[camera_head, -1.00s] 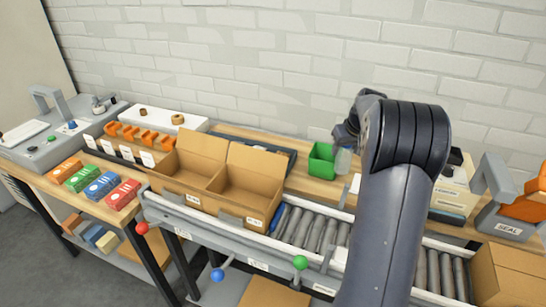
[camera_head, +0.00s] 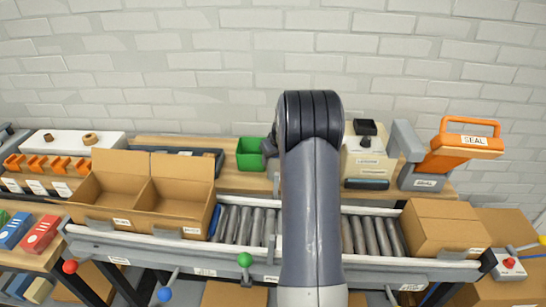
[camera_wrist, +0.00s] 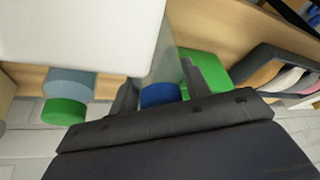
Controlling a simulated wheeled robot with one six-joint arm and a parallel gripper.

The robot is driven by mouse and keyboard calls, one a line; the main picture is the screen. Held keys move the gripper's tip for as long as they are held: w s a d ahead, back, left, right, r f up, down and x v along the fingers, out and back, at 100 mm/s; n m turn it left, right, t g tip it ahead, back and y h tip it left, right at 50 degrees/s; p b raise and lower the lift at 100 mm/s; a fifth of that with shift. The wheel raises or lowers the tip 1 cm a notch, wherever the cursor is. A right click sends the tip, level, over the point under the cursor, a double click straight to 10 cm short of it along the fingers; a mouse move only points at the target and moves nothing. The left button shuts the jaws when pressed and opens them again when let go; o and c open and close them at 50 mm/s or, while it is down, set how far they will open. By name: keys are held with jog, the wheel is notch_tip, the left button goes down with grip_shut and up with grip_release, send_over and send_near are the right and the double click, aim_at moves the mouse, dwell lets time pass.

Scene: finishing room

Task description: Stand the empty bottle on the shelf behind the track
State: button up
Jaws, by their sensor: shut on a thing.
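In the wrist view my gripper (camera_wrist: 158,82) is shut on a clear bottle with a blue cap (camera_wrist: 160,95), the cap showing between the fingers. In the head view my arm hides the bottle and my fingers. The wooden shelf (camera_head: 230,182) runs behind the roller track (camera_head: 246,224). A green bin (camera_head: 250,155) stands on it, close beside my wrist, and also shows past the fingers in the wrist view (camera_wrist: 212,67). I cannot tell whether the bottle touches the shelf.
A blue-grey bottle with a green cap (camera_wrist: 68,82) stands near my gripper in the wrist view. A large white surface (camera_wrist: 70,35) is close by. A beige machine (camera_head: 367,158) and an orange sealer (camera_head: 452,150) stand right. An open carton (camera_head: 120,215) sits on the track.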

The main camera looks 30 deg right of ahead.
jog(key=shift+f, duration=0.25)
jog(key=o, duration=1)
jog(key=shift+r, duration=0.1)
jog(key=shift+c, duration=0.2)
jog(key=shift+r, duration=0.15)
jog(key=b+v, duration=0.1)
jog(key=v, duration=1.1)
